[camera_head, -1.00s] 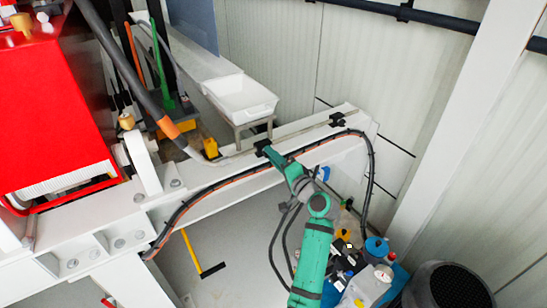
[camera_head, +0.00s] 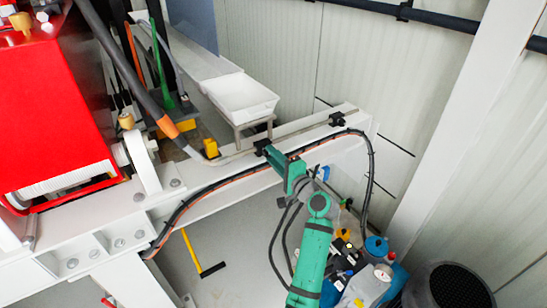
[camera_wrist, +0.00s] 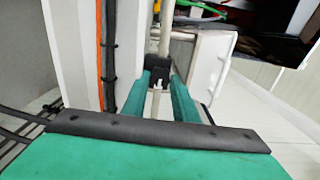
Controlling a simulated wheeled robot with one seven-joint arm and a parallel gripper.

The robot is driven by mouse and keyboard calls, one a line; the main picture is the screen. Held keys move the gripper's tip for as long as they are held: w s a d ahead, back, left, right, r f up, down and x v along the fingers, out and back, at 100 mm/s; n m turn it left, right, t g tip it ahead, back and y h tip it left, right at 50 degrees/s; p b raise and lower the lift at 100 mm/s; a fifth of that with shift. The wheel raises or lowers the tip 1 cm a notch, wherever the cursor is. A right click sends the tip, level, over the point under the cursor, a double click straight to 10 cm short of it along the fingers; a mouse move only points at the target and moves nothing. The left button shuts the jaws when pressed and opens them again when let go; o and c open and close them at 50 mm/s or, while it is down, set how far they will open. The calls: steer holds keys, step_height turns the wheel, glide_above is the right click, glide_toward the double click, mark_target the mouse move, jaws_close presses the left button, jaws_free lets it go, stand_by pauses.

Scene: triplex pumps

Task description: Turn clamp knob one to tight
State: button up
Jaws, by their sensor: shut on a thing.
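A small black clamp (camera_head: 262,147) sits on the grey pipe (camera_head: 238,158) along the white beam. My green gripper (camera_head: 271,153) reaches up to this clamp from the lower right in the head view. In the wrist view the two green fingers (camera_wrist: 161,88) lie on either side of the black clamp knob (camera_wrist: 157,73) and are shut on it. The fingers hide part of the knob, and no tightness mark can be made out. A second black clamp (camera_head: 336,119) sits farther right on the same pipe, apart from my gripper.
A black and orange cable bundle (camera_head: 205,193) runs along the white beam (camera_head: 350,142) close to my gripper. A white tray (camera_head: 243,99) stands behind the pipe. Bottles and cans (camera_head: 368,280) stand below on the right, near a dark bin (camera_head: 447,287).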

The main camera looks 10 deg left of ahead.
steer(key=shift+f, duration=0.1)
steer(key=o, duration=1.1)
steer(key=shift+c, duration=0.2)
